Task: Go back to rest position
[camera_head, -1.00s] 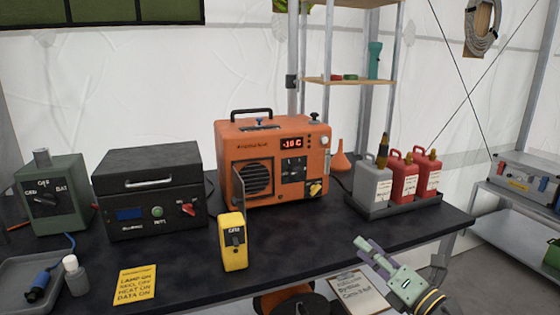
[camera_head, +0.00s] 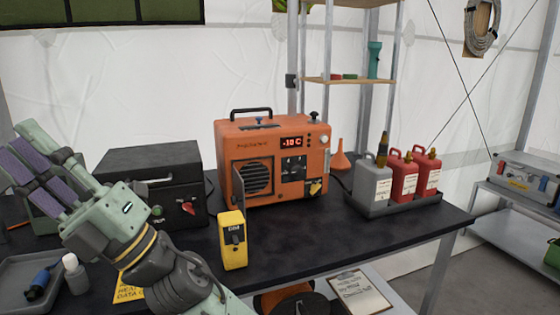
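My gripper (camera_head: 32,165) is at the left of the view, raised over the left part of the black table (camera_head: 300,240). Its pale green and purple fingers point up and to the left. I see nothing held in it, but the angle does not show clearly how far apart the fingers are.
A yellow handheld meter (camera_head: 232,240) stands in front, close to my forearm. Grey and red bottles stand in a tray (camera_head: 400,207) at right. A grey tray (camera_head: 15,268) and small white bottle (camera_head: 75,273) are at left.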

